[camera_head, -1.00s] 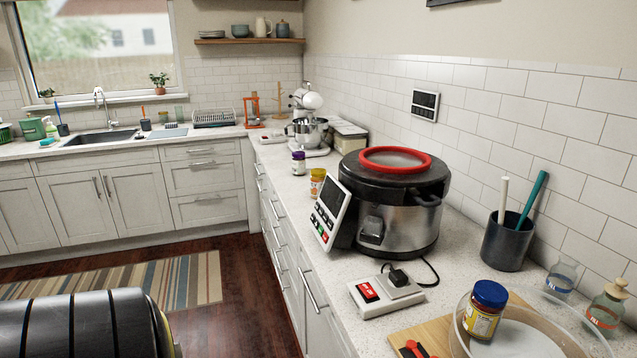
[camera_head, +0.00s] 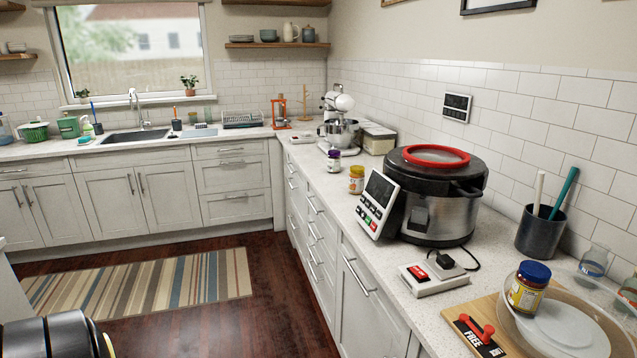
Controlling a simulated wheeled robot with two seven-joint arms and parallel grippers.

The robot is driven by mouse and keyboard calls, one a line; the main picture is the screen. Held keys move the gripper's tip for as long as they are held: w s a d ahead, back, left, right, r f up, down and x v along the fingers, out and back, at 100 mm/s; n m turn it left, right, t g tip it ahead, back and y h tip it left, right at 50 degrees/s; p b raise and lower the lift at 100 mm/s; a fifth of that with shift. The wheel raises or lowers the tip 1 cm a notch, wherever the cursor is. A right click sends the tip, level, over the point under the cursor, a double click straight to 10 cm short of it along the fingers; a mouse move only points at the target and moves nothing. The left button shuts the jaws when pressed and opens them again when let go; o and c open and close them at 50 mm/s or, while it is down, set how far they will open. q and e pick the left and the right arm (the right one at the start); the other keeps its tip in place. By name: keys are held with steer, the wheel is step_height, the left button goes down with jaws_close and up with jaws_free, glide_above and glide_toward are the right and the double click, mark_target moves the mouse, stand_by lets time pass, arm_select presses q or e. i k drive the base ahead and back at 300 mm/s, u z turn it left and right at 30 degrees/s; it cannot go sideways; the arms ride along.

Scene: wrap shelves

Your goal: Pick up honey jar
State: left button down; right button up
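Several jars stand on the right counter, and their labels are too small to read, so I cannot tell for certain which is the honey jar. A jar with a yellow lid and an amber-and-white body (camera_head: 356,180) stands upright left of the cooker. A white-labelled jar with a purple lid (camera_head: 333,161) stands farther back. A jar with a blue lid and yellow label (camera_head: 526,293) is at the near right, at the clear round dish. Neither of my grippers shows in the view.
A large cooker with a red ring (camera_head: 440,205) and tilted control panel (camera_head: 375,204) fills the middle of the counter (camera_head: 395,255). A switch box (camera_head: 434,274), dark cup (camera_head: 540,232), clear dish (camera_head: 590,312) and board (camera_head: 455,318) are nearer. The wooden floor has a striped rug (camera_head: 140,288).

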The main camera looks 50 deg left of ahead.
mark_target(356, 182)
steer(key=u, duration=2.05)
steer(key=i, duration=3.4)
steer(key=z, duration=2.35)
